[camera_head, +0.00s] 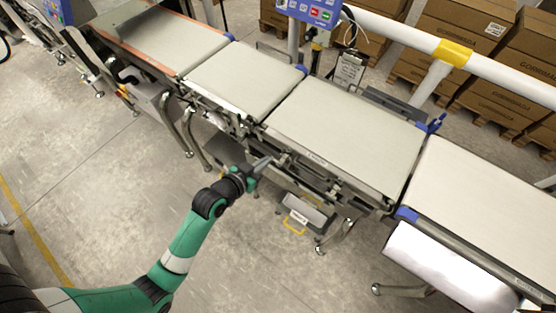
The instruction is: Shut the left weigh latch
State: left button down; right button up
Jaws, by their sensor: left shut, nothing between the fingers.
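My left arm, green and black, comes in from the lower left. My left gripper (264,162) is shut and empty. It is at the near side of the checkweigher, by the left end of the middle weigh belt (345,135). Small metal latch-like fittings (284,159) sit on the side frame just right of the fingertips. They are too small to tell which is the left weigh latch, or whether it is open or shut. I cannot tell whether the fingertips touch anything. My right gripper is not in view.
More belt sections (245,77) continue to the upper left, and another belt (480,195) lies to the right. A small box with a yellow handle (300,213) hangs below the weigh belt. Stacked cartons (470,60) stand behind a white rail. The near floor is clear.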

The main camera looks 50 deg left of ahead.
aim_at(278, 162)
pick_arm(q)
jog(key=shift+s+d, duration=0.1)
jog(key=shift+d, duration=0.1)
jog(key=b+x, duration=0.4)
jog(key=x, duration=0.6)
jog(key=shift+f, duration=0.2)
jog(key=shift+s+d+f, duration=0.15)
jog(key=shift+s+f, duration=0.95)
jog(key=shift+s, duration=0.1)
jog(key=shift+s+f, duration=0.15)
jog(key=shift+b, duration=0.3)
